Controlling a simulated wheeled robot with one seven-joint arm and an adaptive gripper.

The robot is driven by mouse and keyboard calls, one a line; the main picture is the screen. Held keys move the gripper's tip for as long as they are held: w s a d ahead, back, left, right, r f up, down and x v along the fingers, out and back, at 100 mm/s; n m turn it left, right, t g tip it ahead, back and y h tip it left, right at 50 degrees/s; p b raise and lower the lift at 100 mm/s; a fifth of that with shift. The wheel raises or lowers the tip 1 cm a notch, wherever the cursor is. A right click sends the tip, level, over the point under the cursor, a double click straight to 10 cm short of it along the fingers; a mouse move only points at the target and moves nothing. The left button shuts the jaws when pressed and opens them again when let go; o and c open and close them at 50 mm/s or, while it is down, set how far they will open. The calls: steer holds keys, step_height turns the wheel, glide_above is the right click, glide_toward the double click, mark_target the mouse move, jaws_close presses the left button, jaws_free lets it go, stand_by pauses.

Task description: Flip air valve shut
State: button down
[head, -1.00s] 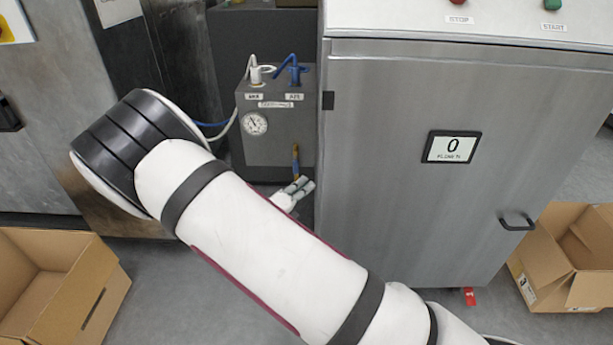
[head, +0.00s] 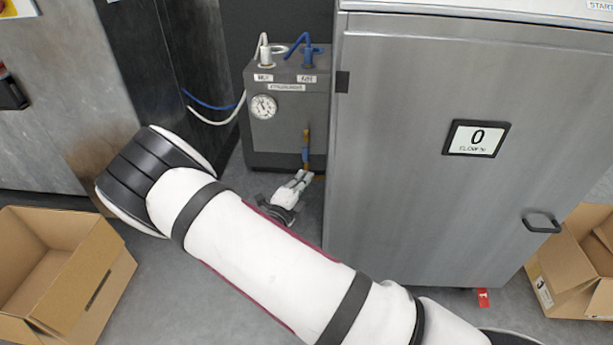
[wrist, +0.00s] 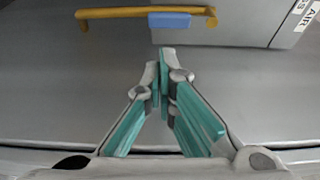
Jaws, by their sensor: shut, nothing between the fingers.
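A yellow pipe with a blue lever, which looks like the air valve (head: 306,151), is on the front of a grey box at the back centre. In the wrist view the yellow pipe (wrist: 120,13) and blue lever (wrist: 169,20) lie level across the top, the lever along the pipe. My gripper (head: 304,174) is just below the valve in the head view. In the wrist view my gripper (wrist: 163,53) has its fingertips together and empty, a gap short of the lever. I cannot tell its exact distance from the box.
The grey box (head: 285,132) carries a round gauge (head: 264,107) and white and blue hose fittings on top. A steel cabinet (head: 400,190) stands close on the right. Open cardboard boxes lie at left (head: 110,285) and right (head: 560,285). An AIR label (wrist: 309,17) shows in the wrist view.

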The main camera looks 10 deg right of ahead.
mark_target(306, 147)
steer(key=b+x, duration=0.2)
steer(key=x, duration=0.6)
